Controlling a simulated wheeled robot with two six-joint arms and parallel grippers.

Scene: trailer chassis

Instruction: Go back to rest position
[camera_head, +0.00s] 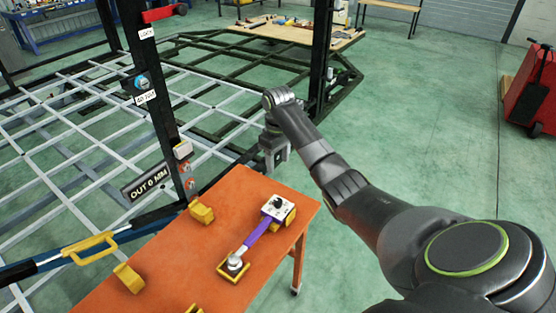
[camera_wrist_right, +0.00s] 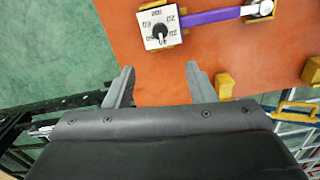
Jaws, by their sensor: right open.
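My right arm reaches from the lower right of the head view toward the middle. My right gripper (camera_head: 274,152) hangs beyond the far edge of the orange table (camera_head: 150,262). In the right wrist view the right gripper (camera_wrist_right: 160,82) has its two fingers well apart with nothing between them. A white box with a black dial (camera_head: 278,207) sits near the table's right side, apart from the gripper. A purple bar (camera_head: 257,233) runs from it to a round metal piece (camera_head: 235,262) on a yellow base. My left gripper is not in view.
Yellow blocks (camera_head: 201,211) stand on the table. A black post (camera_head: 152,110) with a red lever (camera_head: 163,13) and a sign reading OUT 0 MM (camera_head: 146,182) rises behind it, by the grey chassis frame (camera_head: 60,160). Green floor at right is clear up to a red cabinet (camera_head: 533,90).

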